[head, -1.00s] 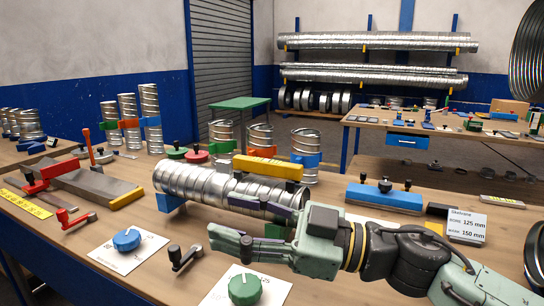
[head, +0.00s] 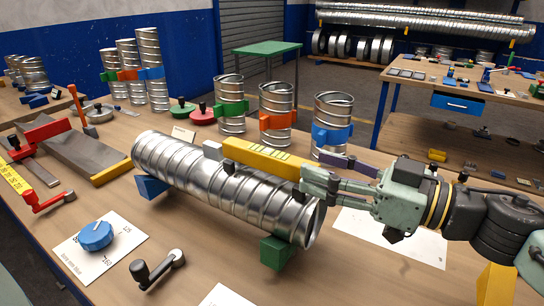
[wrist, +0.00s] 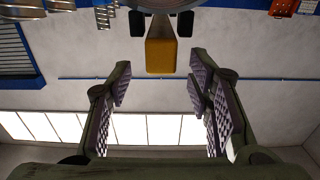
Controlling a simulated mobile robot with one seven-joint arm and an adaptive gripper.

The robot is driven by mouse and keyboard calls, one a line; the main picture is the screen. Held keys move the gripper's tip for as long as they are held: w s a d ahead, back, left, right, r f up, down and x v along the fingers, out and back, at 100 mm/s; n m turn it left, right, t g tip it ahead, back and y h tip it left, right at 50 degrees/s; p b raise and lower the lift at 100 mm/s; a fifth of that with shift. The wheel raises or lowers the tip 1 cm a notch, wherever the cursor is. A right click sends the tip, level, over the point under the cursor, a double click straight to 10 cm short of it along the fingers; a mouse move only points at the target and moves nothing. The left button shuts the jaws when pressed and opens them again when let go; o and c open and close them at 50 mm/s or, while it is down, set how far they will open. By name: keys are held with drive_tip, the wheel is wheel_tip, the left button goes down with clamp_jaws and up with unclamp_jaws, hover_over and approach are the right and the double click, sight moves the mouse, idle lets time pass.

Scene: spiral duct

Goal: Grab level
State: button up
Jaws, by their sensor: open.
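The yellow level (head: 262,158) lies lengthwise on top of a spiral metal duct (head: 225,188) in the head view. A grey block (head: 212,150) is at its left end. My gripper (head: 316,174) is open and empty at the level's right end, pointing left along it. The fingers overlap that end in the picture, so I cannot tell whether they touch it. In the wrist view the level's yellow end (wrist: 161,55) shows at the top, between the two spread fingers and beyond their tips.
The duct rests on a blue support (head: 152,186) and a green support (head: 278,252). Upright ducts with green, orange and blue clamps stand close behind the level. A blue knob (head: 95,236) and a black crank (head: 158,268) lie in front.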

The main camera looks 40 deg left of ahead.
sight(275, 154)
drive_tip(key=a+b, duration=0.1)
drive_tip(key=a, duration=0.1)
drive_tip(key=a+b, duration=0.1)
drive_tip(key=a, duration=0.2)
drive_tip(key=a+b, duration=0.1)
drive_tip(key=a, duration=0.2)
drive_tip(key=shift+s+a+f, duration=0.15)
drive_tip(key=shift+s+a, duration=0.1)
drive_tip(key=shift+s, duration=0.05)
drive_tip(key=shift+a, duration=0.2)
drive_tip(key=shift+c, duration=0.2)
clamp_jaws()
